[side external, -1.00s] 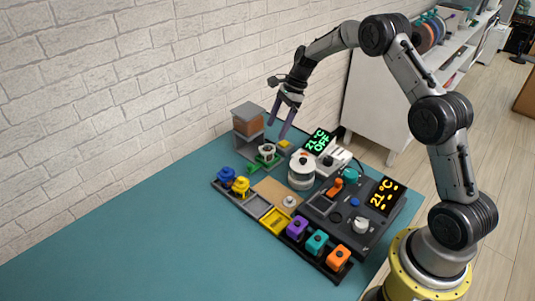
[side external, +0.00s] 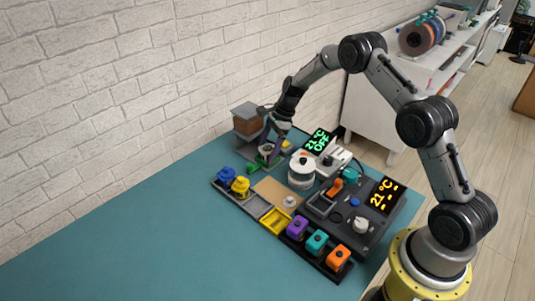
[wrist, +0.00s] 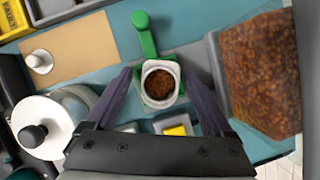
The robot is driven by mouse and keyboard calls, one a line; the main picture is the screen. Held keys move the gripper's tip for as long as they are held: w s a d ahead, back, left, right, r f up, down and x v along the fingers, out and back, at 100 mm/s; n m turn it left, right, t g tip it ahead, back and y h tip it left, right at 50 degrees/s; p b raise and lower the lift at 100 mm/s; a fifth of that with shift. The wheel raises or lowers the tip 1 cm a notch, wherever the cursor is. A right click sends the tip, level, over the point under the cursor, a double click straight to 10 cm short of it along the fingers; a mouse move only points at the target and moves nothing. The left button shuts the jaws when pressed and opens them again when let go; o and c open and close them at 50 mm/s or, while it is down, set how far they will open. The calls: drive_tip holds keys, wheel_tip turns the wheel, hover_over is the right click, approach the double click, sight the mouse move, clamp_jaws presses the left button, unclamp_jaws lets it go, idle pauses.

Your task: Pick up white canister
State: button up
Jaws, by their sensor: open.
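A small white canister (wrist: 160,70), open on top with brown grains inside, sits in a green holder (wrist: 146,36) with a handle. In the side view the white canister (side external: 266,149) is partly hidden by my fingers. My gripper (wrist: 160,78) is open, with one purple-grey finger on each side of the canister. I cannot tell whether the fingers touch it. My gripper (side external: 268,143) is low over the holder in the side view. A larger white round pot (side external: 301,172) with a lid stands to the right; in the wrist view it (wrist: 40,150) shows a black knob.
A grey dispenser with a brown block (side external: 246,124) stands close beside my gripper. A tray with blue (side external: 227,174), yellow (side external: 241,184) and other coloured knobbed blocks lies in front. A dark control panel (side external: 345,218) is at right. The table's left front is clear.

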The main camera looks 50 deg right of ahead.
clamp_jaws()
drive_tip(key=shift+r, duration=0.15)
